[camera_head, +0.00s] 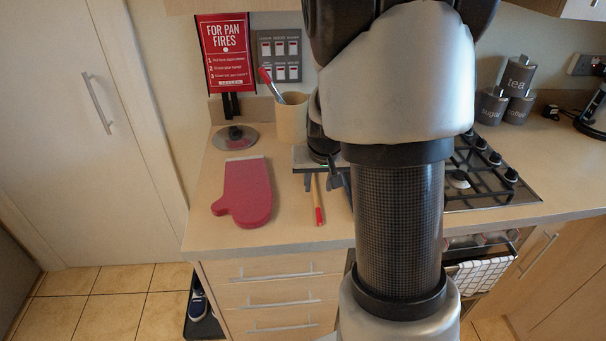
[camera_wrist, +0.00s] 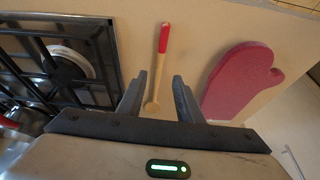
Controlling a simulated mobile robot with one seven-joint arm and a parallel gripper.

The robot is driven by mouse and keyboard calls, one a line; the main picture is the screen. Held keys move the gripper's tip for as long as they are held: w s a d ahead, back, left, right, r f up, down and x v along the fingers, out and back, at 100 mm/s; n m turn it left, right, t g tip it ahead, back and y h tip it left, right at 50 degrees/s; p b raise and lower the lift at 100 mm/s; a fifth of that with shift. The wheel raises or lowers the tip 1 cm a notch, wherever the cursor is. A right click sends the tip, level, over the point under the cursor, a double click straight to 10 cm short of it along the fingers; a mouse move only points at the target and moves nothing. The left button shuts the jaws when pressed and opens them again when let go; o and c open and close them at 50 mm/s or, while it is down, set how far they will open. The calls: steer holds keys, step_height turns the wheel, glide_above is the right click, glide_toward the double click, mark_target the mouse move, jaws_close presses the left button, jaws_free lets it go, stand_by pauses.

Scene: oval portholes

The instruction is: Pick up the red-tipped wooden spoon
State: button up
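The red-tipped wooden spoon (camera_head: 318,204) lies on the countertop between the red oven mitt and the gas hob, its red tip towards the front edge. In the wrist view the spoon (camera_wrist: 158,72) shows with its red end away from my gripper and its pale bowl end between my fingers. My gripper (camera_wrist: 163,78) is open, with one finger to each side of the spoon's bowl end; nothing is held. In the head view my gripper (camera_head: 321,186) is above the spoon and hides its far end. I cannot tell how high the fingers are above the counter.
The red oven mitt (camera_head: 243,192) lies left of the spoon. A glass lid (camera_head: 235,138) and a beige utensil pot (camera_head: 292,118) stand behind. The gas hob (camera_wrist: 62,62) is close on the other side. Bare counter (camera_head: 285,225) lies in front.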

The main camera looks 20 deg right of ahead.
mark_target(317, 200)
steer(key=shift+x, duration=1.15)
steer(key=x, duration=0.2)
steer(key=b+x, duration=0.1)
steer(key=x, duration=0.2)
steer(key=shift+s+f, duration=0.1)
steer(key=shift+s, duration=0.1)
steer(key=shift+c, duration=0.2)
jaws_close()
